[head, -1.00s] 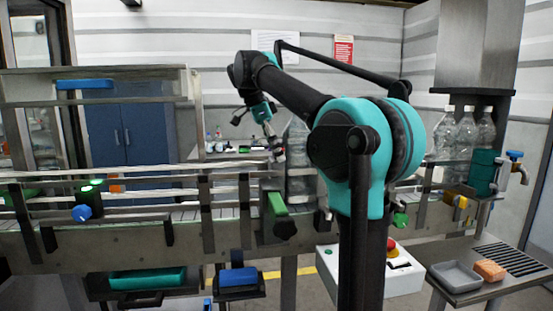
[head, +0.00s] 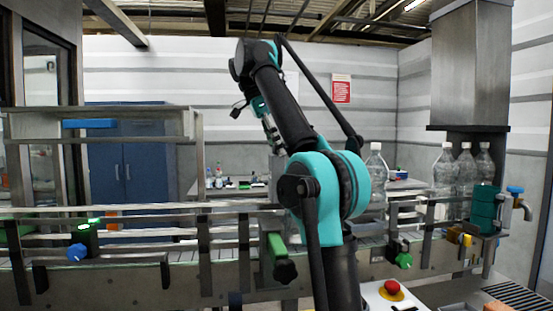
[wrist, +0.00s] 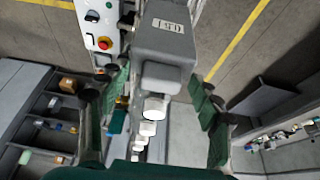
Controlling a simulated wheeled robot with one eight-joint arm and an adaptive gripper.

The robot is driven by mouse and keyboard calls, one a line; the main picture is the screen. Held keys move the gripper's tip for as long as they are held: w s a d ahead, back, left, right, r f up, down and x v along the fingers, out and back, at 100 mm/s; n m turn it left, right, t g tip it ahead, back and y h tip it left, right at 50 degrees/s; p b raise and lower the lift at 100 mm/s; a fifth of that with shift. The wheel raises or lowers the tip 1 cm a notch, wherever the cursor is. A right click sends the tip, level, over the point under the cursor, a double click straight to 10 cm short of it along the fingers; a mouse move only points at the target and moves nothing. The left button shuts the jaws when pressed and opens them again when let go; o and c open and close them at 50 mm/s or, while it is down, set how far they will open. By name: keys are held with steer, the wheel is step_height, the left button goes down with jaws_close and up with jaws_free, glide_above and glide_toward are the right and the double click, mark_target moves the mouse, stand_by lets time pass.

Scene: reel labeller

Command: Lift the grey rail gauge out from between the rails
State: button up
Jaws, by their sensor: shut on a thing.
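The grey rail gauge (wrist: 170,38) is a grey block with a marked label on top, in the upper middle of the wrist view. My gripper (wrist: 160,82) has its teal fingers on either side of it and is shut on it. Where the pads touch is hard to see. In the head view my gripper (head: 272,132) is above the conveyor rails (head: 140,208), with a grey shape below it, partly hidden by my arm. White caps (wrist: 153,107) show in a row below the gauge in the wrist view.
Clear bottles (head: 445,170) stand on the conveyor at the right, with another bottle (head: 376,165) beside my arm. A control box with a red button (head: 392,287) stands at lower right.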

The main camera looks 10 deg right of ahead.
step_height(320, 180, up, 2)
steer(key=shift+w+r, duration=0.1)
steer(key=shift+r, duration=0.6)
